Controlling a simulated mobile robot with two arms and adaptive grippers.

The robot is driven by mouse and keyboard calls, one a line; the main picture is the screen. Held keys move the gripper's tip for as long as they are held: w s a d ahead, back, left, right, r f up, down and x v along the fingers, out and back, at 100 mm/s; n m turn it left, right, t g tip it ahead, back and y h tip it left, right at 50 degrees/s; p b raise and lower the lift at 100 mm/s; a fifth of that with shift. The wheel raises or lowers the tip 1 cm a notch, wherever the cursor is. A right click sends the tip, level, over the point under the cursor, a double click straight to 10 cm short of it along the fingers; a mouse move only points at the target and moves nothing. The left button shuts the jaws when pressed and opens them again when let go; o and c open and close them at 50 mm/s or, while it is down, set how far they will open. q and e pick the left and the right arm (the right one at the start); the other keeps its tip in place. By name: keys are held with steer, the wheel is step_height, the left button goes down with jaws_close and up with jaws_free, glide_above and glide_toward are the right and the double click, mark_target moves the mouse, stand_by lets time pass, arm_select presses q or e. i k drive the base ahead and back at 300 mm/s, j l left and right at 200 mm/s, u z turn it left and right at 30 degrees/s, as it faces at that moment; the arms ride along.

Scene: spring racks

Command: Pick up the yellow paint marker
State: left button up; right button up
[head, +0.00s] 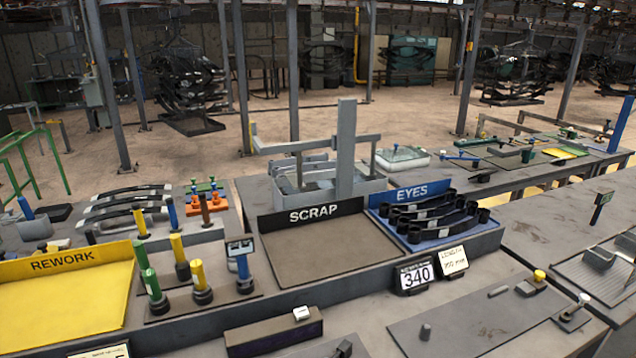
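Upright yellow cylinders with dark lower ends stand on the bench at the left. One yellow cylinder (198,275) is at the front of a dark plate, and a second yellow cylinder (178,250) stands just behind it. A third yellow cylinder (140,223) stands farther back. I cannot tell which of these is the yellow paint marker. Two green cylinders (152,284) stand to their left, and a blue post with a small display (241,262) stands to their right. Neither of my grippers is in view.
A yellow REWORK tray (65,315) is at the left. A dark SCRAP tray (320,250) is in the middle, with a blue EYES tray (440,238) of black springs beside it. A black box (272,332) lies in front. The plate at front right (470,325) is mostly clear.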

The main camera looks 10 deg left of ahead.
mark_target(176, 240)
steer(key=u, duration=1.25)
